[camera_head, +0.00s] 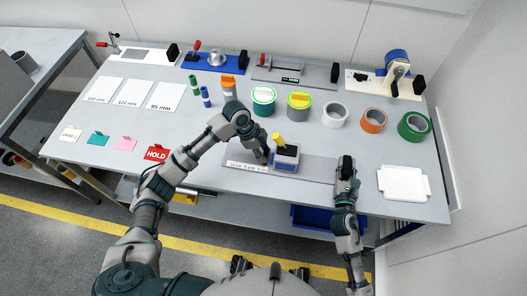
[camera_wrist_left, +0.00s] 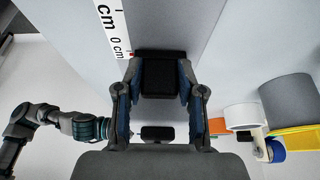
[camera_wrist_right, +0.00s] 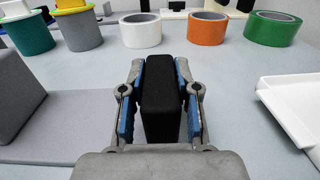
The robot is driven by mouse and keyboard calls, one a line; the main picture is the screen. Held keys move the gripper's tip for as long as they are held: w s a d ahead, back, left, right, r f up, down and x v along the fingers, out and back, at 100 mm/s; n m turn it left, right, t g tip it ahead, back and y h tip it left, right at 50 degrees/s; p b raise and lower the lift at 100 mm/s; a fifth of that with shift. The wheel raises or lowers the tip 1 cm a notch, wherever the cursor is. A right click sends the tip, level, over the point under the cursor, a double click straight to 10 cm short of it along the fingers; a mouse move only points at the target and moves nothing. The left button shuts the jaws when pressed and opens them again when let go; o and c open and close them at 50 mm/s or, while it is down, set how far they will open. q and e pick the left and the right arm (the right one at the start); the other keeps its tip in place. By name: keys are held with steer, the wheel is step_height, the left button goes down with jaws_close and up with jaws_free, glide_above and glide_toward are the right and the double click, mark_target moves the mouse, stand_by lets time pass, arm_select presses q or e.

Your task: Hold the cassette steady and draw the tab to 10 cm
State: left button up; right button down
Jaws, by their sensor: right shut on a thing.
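The cassette (camera_head: 285,160), a grey-blue box with a yellow piece on top, sits on a long grey base (camera_head: 318,169) near the table's front. My left gripper (camera_head: 262,156) is at its left side, by the white ruler strip (camera_head: 247,167). In the left wrist view, its fingers (camera_wrist_left: 160,78) are spread either side of a black block (camera_wrist_left: 159,77), apparently the tab, near the ruler's 0 cm mark (camera_wrist_left: 117,42). My right gripper (camera_head: 346,164) is shut on an upright black block (camera_wrist_right: 160,95) at the base's right end. The tab is hidden in the head view.
Tape rolls stand behind, including white (camera_head: 334,115), orange (camera_head: 373,121) and green (camera_head: 414,126). A white tray (camera_head: 403,184) lies right of my right gripper. A red HOLD card (camera_head: 157,153) lies left. Several fixtures line the back edge.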

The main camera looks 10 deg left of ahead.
arm_select(q)
jaws_close()
arm_select(e)
steer(key=shift+s+f, duration=0.1)
steer(key=shift+f, duration=0.35)
arm_select(q)
steer(key=a, duration=1)
steer(key=shift+a, duration=0.1)
steer(key=o, duration=0.7)
jaws_free()
steer(key=v, duration=1.1)
steer(key=shift+a+r, duration=0.15)
steer(key=shift+r, duration=0.25)
